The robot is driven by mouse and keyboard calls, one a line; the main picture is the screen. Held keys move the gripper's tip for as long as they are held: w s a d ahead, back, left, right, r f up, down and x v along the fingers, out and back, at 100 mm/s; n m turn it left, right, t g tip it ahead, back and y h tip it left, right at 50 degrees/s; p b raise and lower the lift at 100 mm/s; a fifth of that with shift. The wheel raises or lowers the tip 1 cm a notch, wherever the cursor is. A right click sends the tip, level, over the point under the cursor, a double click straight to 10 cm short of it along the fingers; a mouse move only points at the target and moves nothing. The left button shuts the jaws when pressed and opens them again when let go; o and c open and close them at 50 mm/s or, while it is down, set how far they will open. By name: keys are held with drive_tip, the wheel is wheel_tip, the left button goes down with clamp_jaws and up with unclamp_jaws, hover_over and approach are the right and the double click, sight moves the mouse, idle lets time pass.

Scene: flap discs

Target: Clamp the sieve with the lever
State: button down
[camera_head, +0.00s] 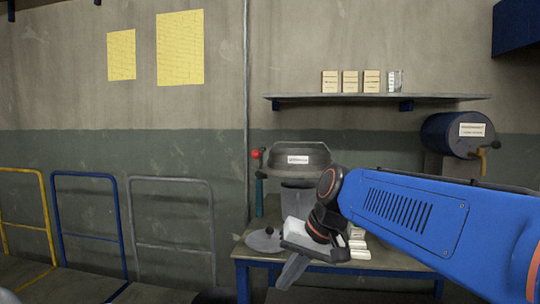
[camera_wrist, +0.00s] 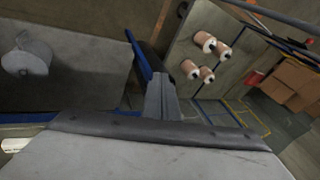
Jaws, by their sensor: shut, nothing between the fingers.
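A grey round sieve-like body (camera_head: 298,173) with a white label stands at the back of the blue-edged table (camera_head: 400,261), above a grey cylinder. A lever with a red knob (camera_head: 255,154) stands upright at its left side, with a teal part below. I cannot tell from here whether the lever clamps the sieve. My gripper (camera_head: 291,272) is in front of and below them, over the table's front, shut and empty. Its shut fingers (camera_wrist: 161,100) also show in the wrist view. My arm hides the right part of the table.
A flat grey disc with a knob (camera_head: 264,240) lies on the table left of my gripper; a grey disc-like piece (camera_wrist: 27,60) shows in the wrist view. Pale blocks (camera_head: 357,243) are beside my wrist. A shelf (camera_head: 400,97) and a blue drum (camera_head: 452,133) are behind.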

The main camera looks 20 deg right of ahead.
drive_tip(key=w+d+r+m+t+y, duration=0.1)
drive_tip(key=w+d+r+m+y, duration=0.15)
drive_tip(key=w+r, duration=0.45)
drive_tip(key=w+d+r+m+t+y, duration=0.1)
drive_tip(key=w+d+r, duration=0.3)
drive_tip(key=w+r, duration=0.25)
drive_tip(key=w+d+r+t+y, duration=0.1)
drive_tip(key=w+d+r, duration=0.3)
drive_tip(key=d+r, duration=0.2)
drive_tip(key=w+d+r+m+t+y, duration=0.1)
drive_tip(key=w+d+r+t+y, duration=0.1)
drive_tip(key=w+d+r, duration=0.2)
wheel_tip(320, 180, up, 3)
drive_tip(key=d, duration=0.2)
drive_tip(key=shift+d+r, duration=0.15)
drive_tip(key=shift+d, duration=0.2)
drive_tip(key=r+x, duration=0.2)
drive_tip(key=x, duration=1.1)
drive_tip(key=shift+w+a, duration=0.35)
drive_tip(key=shift+w, duration=0.05)
drive_tip(key=shift+a, duration=0.1)
